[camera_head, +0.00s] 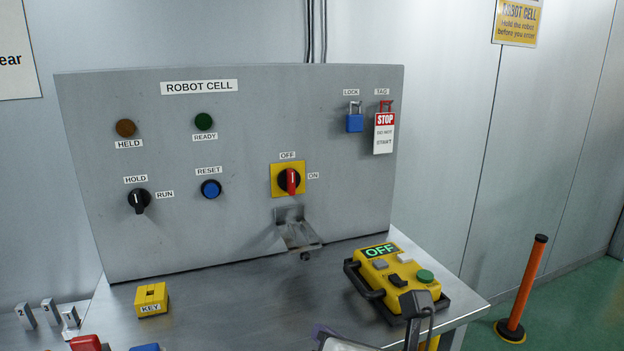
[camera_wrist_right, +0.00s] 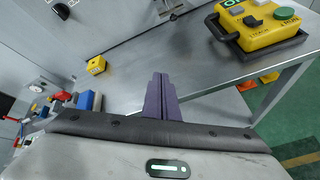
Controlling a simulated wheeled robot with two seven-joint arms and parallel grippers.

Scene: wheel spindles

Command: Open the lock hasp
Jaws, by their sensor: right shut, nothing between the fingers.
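The hasp seems to be the bare metal bracket (camera_head: 297,234) on the grey panel, below the red rotary switch (camera_head: 290,181) on its yellow plate. Its lower plate juts out from the panel above the table. Part of it shows at the top of the right wrist view (camera_wrist_right: 170,12). My right gripper (camera_head: 320,331) is low in the head view, in front of the bracket and well apart from it. Its purple fingers (camera_wrist_right: 160,82) are shut with nothing between them. My left gripper is not in view.
A blue padlock (camera_head: 354,123) and a red-topped STOP tag (camera_head: 384,134) hang at the panel's upper right. A yellow pendant (camera_head: 396,272) lies on the table's right. A yellow KEY block (camera_head: 151,299) sits at the left. The table between them is clear.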

